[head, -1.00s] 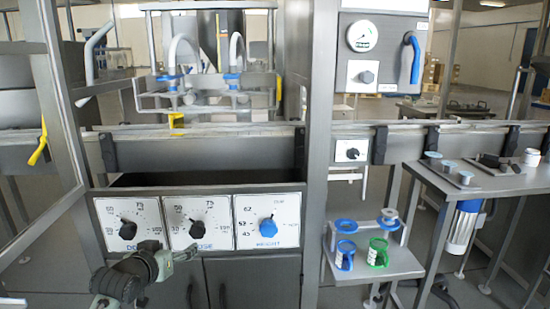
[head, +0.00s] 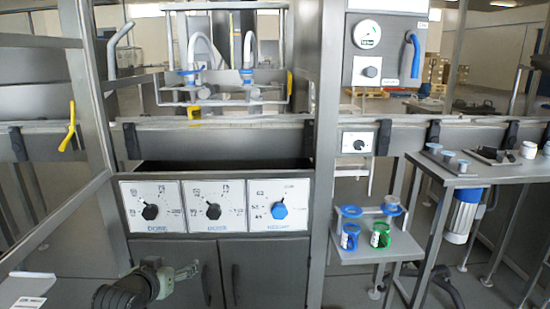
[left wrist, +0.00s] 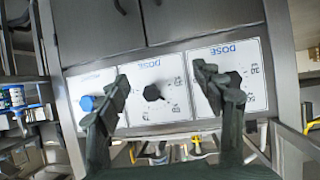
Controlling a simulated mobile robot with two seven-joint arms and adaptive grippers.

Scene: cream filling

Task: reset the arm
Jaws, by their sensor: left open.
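My left gripper (head: 184,273) is low in front of the cabinet, below the dial panel, in the head view. In the left wrist view its two dark fingers (left wrist: 165,82) are apart with nothing between them, in front of the dial panel. The panel has two black dose knobs (head: 150,212) (head: 213,211) and a blue height knob (head: 279,211). In the left wrist view the panel appears upside down, with a black knob (left wrist: 153,92) between the fingers and the blue knob (left wrist: 88,103) at the left. The gripper looks clear of the knobs. My right gripper is not in view.
A small shelf (head: 375,249) with blue and green rings stands right of the cabinet (head: 262,270). A metal side table (head: 480,178) with small parts is farther right. A slanted metal frame post (head: 92,100) is at the left. A yellow handle (head: 68,128) hangs there.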

